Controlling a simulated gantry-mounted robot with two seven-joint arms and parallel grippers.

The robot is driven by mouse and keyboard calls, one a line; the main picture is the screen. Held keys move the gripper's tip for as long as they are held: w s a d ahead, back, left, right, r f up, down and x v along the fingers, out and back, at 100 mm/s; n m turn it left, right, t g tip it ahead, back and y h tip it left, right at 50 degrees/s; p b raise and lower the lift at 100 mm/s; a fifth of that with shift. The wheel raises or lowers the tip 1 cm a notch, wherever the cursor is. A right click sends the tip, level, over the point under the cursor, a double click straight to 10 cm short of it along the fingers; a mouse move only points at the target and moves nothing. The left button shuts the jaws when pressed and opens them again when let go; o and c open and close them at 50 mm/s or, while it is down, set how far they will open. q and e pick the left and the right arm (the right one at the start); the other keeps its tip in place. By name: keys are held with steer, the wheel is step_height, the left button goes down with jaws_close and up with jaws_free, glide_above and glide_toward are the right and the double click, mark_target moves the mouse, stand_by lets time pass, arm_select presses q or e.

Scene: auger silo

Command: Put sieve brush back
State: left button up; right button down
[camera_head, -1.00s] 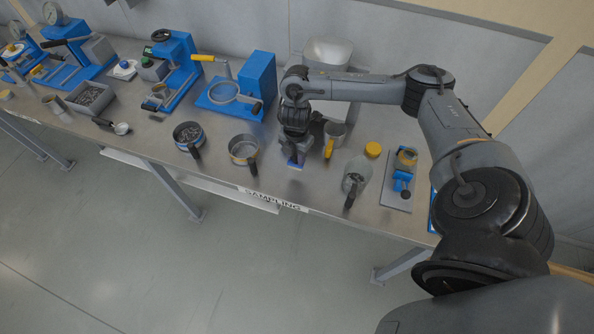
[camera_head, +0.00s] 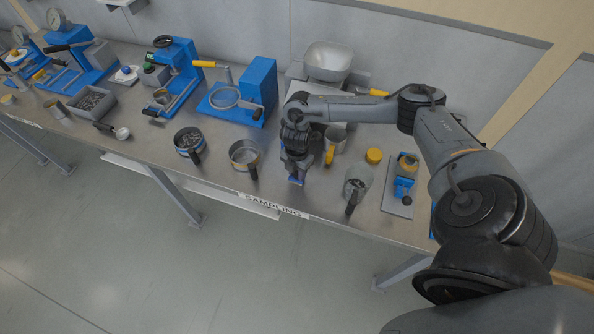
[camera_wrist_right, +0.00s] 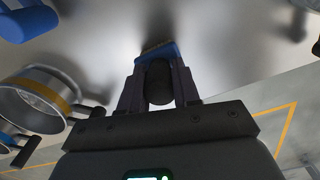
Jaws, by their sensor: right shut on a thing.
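In the right wrist view, the brush (camera_wrist_right: 158,50) has a blue head with pale bristles and a dark rounded handle. My right gripper (camera_wrist_right: 159,88) is shut on that handle, one finger on each side. The head points away from the gripper, over the grey bench top. I cannot tell whether the bristles touch the bench. My left gripper is not in view.
A sieve pan with a yellow band (camera_head: 244,154) stands left of the gripper. A steel mug with a yellow handle (camera_head: 336,140) stands close right. A clear scoop (camera_head: 358,181) lies farther right. A blue stand with a ring (camera_head: 225,97) is behind left. The bench's front edge carries a SAMPLING label (camera_head: 273,206).

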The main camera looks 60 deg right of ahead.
steer(key=c, duration=0.8)
jaws_free()
steer(key=shift+f, duration=0.15)
